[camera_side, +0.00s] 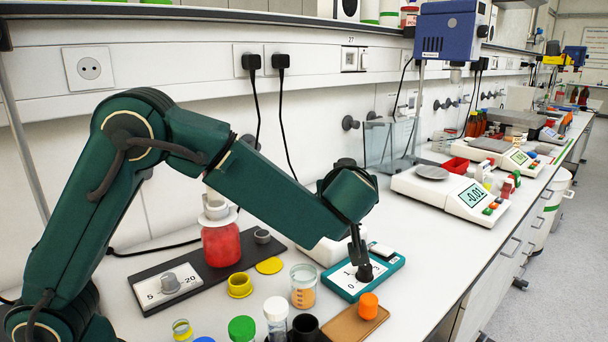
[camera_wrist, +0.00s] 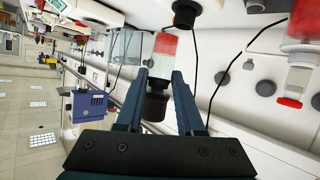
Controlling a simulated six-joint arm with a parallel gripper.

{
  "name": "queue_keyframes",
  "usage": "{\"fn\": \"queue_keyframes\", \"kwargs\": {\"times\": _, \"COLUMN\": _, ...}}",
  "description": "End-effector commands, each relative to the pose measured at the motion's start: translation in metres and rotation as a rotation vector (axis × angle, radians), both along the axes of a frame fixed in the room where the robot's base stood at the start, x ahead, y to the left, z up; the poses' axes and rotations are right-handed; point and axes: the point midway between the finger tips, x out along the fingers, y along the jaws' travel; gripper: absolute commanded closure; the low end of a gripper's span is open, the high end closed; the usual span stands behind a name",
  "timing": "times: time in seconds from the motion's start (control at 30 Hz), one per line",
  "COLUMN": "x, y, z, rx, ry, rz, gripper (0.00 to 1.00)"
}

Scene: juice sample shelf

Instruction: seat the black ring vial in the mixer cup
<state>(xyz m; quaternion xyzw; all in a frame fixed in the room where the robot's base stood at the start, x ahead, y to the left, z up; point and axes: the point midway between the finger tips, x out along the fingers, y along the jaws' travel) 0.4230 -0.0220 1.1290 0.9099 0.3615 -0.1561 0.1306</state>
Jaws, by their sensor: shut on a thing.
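My gripper (camera_side: 358,256) points down over a teal-edged device (camera_side: 340,284) with a white plate marked 1 and 0. Just under the fingertips is a dark round piece (camera_side: 366,273). I cannot tell whether it is the mixer cup or part of the vial. In the wrist view, my gripper (camera_wrist: 159,78) is shut on the black ring vial (camera_wrist: 156,106), with its black part between the fingers. A clear and red section shows beyond the black part. Whether the vial touches or sits in the cup is hidden.
An orange-capped item (camera_side: 368,305) stands on a brown board near the teal device. Vials, a black cylinder (camera_side: 305,328) and a green cap (camera_side: 242,328) stand in front. A red bottle (camera_side: 221,243) is left. A balance (camera_side: 448,190) stands right.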

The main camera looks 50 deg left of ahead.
Motion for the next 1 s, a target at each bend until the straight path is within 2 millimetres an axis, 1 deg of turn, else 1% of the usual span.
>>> {"fn": "queue_keyframes", "kwargs": {"times": 0.03, "x": 0.015, "y": 0.013, "z": 0.001, "rx": 0.000, "ry": -0.001, "rz": 0.008, "gripper": 1.00}}
{"fn": "queue_keyframes", "kwargs": {"times": 0.1, "x": 0.033, "y": 0.029, "z": 0.002, "rx": 0.002, "ry": 0.001, "rz": 0.010, "gripper": 1.00}}
{"fn": "queue_keyframes", "kwargs": {"times": 0.17, "x": 0.046, "y": 0.045, "z": 0.002, "rx": 0.003, "ry": 0.003, "rz": 0.017, "gripper": 1.00}}
{"fn": "queue_keyframes", "kwargs": {"times": 0.2, "x": 0.054, "y": 0.057, "z": 0.002, "rx": 0.005, "ry": 0.003, "rz": 0.024, "gripper": 1.00}}
{"fn": "queue_keyframes", "kwargs": {"times": 0.3, "x": 0.066, "y": 0.083, "z": 0.001, "rx": 0.006, "ry": 0.005, "rz": 0.046, "gripper": 1.00}}
{"fn": "queue_keyframes", "kwargs": {"times": 0.43, "x": 0.073, "y": 0.108, "z": -0.002, "rx": 0.006, "ry": 0.007, "rz": 0.071, "gripper": 1.00}}
{"fn": "queue_keyframes", "kwargs": {"times": 0.5, "x": 0.075, "y": 0.116, "z": -0.003, "rx": 0.007, "ry": 0.007, "rz": 0.081, "gripper": 1.00}}
{"fn": "queue_keyframes", "kwargs": {"times": 0.6, "x": 0.076, "y": 0.121, "z": -0.004, "rx": 0.007, "ry": 0.008, "rz": 0.086, "gripper": 1.00}}
{"fn": "queue_keyframes", "kwargs": {"times": 0.77, "x": 0.076, "y": 0.122, "z": -0.011, "rx": 0.008, "ry": 0.009, "rz": 0.088, "gripper": 1.00}}
{"fn": "queue_keyframes", "kwargs": {"times": 1.0, "x": 0.076, "y": 0.122, "z": -0.027, "rx": 0.007, "ry": 0.011, "rz": 0.087, "gripper": 1.00}}
